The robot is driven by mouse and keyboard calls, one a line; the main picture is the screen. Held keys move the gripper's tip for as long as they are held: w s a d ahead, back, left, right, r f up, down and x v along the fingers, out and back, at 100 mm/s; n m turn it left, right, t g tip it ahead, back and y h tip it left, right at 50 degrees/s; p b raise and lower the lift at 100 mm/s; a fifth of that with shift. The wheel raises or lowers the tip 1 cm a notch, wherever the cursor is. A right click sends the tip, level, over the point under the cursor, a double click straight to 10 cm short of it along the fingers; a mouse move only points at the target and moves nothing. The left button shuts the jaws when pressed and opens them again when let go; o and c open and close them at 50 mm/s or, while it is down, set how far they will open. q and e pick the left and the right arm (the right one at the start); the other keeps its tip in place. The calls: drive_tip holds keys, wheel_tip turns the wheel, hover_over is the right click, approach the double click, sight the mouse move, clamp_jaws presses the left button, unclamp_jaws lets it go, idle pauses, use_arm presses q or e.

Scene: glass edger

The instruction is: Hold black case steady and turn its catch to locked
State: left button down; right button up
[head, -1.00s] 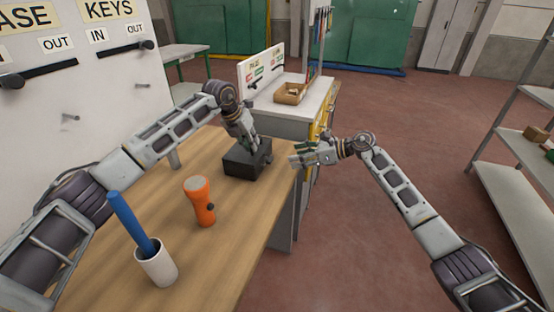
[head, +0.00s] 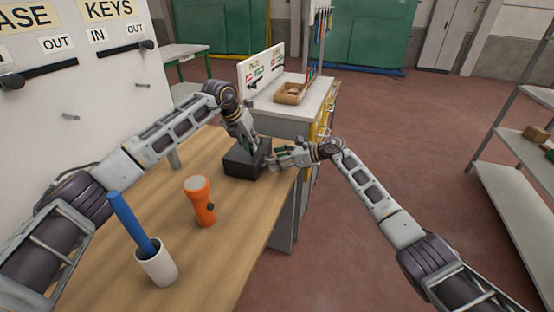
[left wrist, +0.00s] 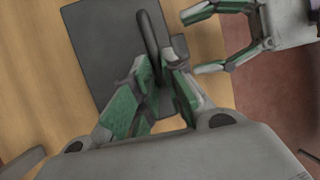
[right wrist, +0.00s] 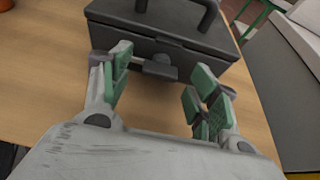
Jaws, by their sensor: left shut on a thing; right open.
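The black case (head: 240,166) sits upright on the wooden table near its right edge. My left gripper (left wrist: 160,60) is above it, shut on the case's black handle (left wrist: 148,28). In the right wrist view the case (right wrist: 130,42) shows its front side, with the dark catch (right wrist: 160,68) sticking out just under the lid. My right gripper (right wrist: 158,85) is open, its fingers on either side of the catch and a little short of it. I cannot tell if a finger touches the case. In the head view the right gripper (head: 272,160) is close beside the case.
An orange flashlight (head: 200,202) stands on the table (head: 235,215), nearer to me. A white cup (head: 156,266) holding a blue stick (head: 132,222) stands near the front.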

drive_tip(key=shift+a+f, duration=0.1)
drive_tip(key=shift+a, duration=0.05)
drive_tip(key=shift+c, duration=0.3)
drive_tip(key=c, duration=1)
drive_tip(key=shift+o, duration=0.2)
drive_tip(key=shift+m+g, duration=0.3)
drive_tip(key=shift+g, duration=0.1)
drive_tip(key=shift+w+m+g+y, duration=0.2)
drive_tip(key=shift+m+g+y, duration=0.15)
drive_tip(key=shift+m, duration=0.45)
drive_tip(key=shift+f+g, duration=0.1)
drive_tip(key=shift+g, duration=0.15)
drive_tip(key=shift+w+f+m+g+y, duration=0.1)
drive_tip(key=shift+m+g+y, duration=0.2)
drive_tip(key=shift+m, duration=0.4)
drive_tip(key=shift+w+m+g+y, duration=0.1)
drive_tip(key=shift+m+g, duration=0.3)
drive_tip(key=shift+m, duration=0.3)
